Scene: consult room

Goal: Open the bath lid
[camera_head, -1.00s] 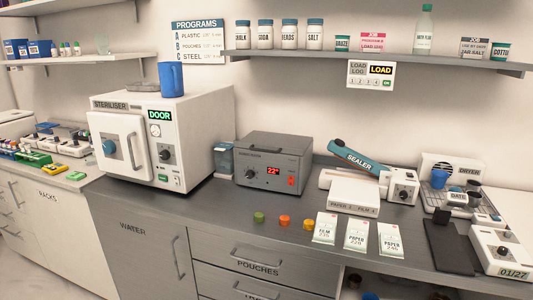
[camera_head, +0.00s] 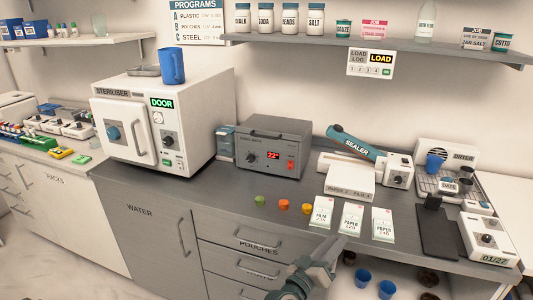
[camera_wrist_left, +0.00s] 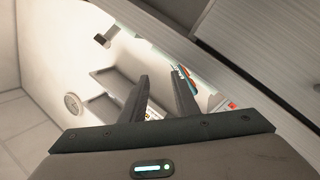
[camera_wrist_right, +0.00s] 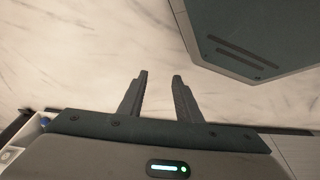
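The bath (camera_head: 268,160) is a grey metal box with a red "22°" display, a dark knob and a red switch, on the counter right of the steriliser. Its flat grey lid (camera_head: 284,125) is shut on top, with a dark handle at the front. My left gripper (camera_head: 338,247) is low in the head view, in front of the counter's drawers, apart from the bath. Its fingers are apart and empty in the left wrist view (camera_wrist_left: 160,76). My right gripper is outside the head view. Its fingers are apart and empty over pale marbled floor in the right wrist view (camera_wrist_right: 160,77).
The steriliser (camera_head: 165,120) stands left of the bath, with a blue jug (camera_head: 171,66) on top. The sealer (camera_head: 352,165) is to the right. A shelf (camera_head: 380,46) with jars hangs above.

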